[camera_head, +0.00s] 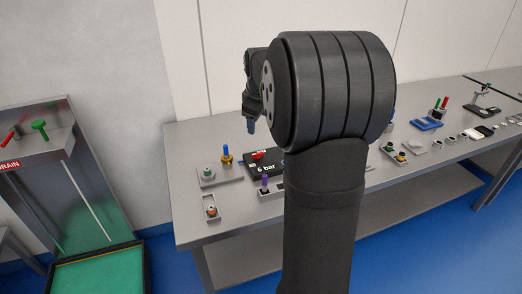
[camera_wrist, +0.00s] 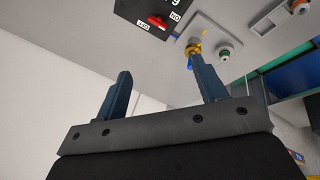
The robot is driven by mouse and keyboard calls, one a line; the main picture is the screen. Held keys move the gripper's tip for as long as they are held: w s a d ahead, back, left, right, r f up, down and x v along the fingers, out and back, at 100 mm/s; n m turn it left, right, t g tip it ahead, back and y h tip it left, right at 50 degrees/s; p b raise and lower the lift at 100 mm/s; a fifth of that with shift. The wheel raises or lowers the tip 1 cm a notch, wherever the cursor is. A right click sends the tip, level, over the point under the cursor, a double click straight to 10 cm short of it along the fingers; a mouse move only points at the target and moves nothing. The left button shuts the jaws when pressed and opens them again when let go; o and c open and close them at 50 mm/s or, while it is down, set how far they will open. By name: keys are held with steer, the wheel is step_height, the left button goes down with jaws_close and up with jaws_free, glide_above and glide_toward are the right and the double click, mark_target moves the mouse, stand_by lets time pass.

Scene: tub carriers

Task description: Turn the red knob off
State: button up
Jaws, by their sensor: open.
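The red knob (camera_head: 258,155) sits on a black panel (camera_head: 263,170) marked "6 bar" on the grey bench, left of my arm. Its bar lies nearly sideways in the head view. In the wrist view the red knob (camera_wrist: 157,22) shows near the top, on the black panel (camera_wrist: 139,13) with small white labels. My gripper (camera_wrist: 161,65) is open and empty, its two dark fingers apart, with the knob beyond the tips and not touched. In the head view my gripper (camera_head: 251,126) is above and behind the panel, mostly hidden by my arm.
A brass valve with a blue handle (camera_head: 226,155) stands just left of the panel, beside a green button (camera_head: 208,172). A purple knob (camera_head: 265,182) is in front. An orange-red button (camera_head: 211,211) sits near the bench edge. A "DRAIN" stand (camera_head: 38,155) is at left.

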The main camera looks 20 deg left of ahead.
step_height(320, 180, down, 2)
steer(key=w+d+f+m, duration=0.1)
steer(key=w+m, duration=0.1)
steer(key=m, duration=0.5)
steer(key=m+y, duration=0.1)
steer(key=m, duration=0.1)
glide_toward(258, 156)
steer(key=x, duration=0.8)
steer(key=shift+w+a+r, duration=0.15)
steer(key=shift+w+a, duration=0.05)
steer(key=shift+w, duration=0.05)
steer(key=c, duration=1)
